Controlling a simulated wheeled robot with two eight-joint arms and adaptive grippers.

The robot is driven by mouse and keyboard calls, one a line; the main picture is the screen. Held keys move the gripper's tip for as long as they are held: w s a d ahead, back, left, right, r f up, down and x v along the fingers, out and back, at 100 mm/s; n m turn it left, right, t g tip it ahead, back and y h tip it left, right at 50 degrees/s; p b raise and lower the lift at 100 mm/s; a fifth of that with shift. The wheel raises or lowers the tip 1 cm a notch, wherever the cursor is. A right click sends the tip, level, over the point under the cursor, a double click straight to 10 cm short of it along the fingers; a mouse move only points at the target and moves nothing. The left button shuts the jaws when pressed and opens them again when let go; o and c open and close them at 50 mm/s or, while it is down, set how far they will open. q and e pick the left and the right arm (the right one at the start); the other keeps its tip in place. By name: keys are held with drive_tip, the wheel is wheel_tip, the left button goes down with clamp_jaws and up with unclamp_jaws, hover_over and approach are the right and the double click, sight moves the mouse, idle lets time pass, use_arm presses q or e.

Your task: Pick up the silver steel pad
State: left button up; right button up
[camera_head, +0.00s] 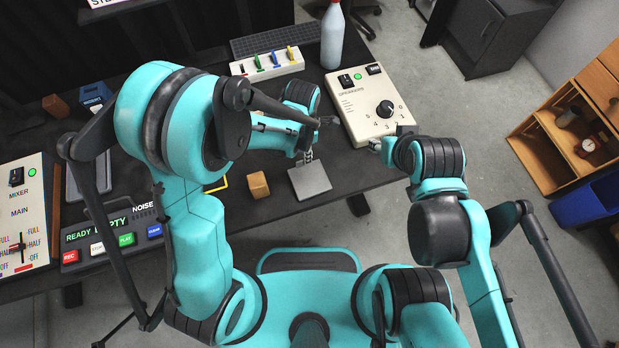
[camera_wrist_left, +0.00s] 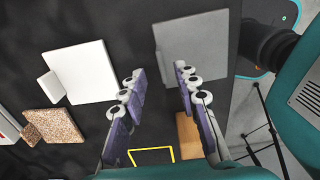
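The silver steel pad (camera_head: 310,180) is a flat grey square plate on the dark table in the head view. It also shows in the left wrist view as a grey square (camera_wrist_left: 198,40) with a small tab at its left edge. My left gripper (camera_head: 307,155) is above the pad's far side in the head view. In the left wrist view its two fingers (camera_wrist_left: 160,72) are apart with nothing between them, and one overlaps the pad's image. My right gripper (camera_head: 376,145) is near the speakers box; its finger opening is too small to tell.
A wooden block (camera_head: 257,184) sits left of the pad, beside a yellow outline. A white pad (camera_wrist_left: 80,72) and a speckled brown pad (camera_wrist_left: 56,126) lie nearby. The speakers box (camera_head: 370,105), white bottle (camera_head: 332,38) and switch strip (camera_head: 267,64) stand farther back.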

sight(310, 178)
use_arm(q)
wheel_tip(310, 178, down, 5)
drive_tip(key=shift+s+a+f+b, duration=0.1)
drive_tip(key=shift+s+b, duration=0.05)
drive_tip(key=shift+b, duration=1.1)
clamp_jaws()
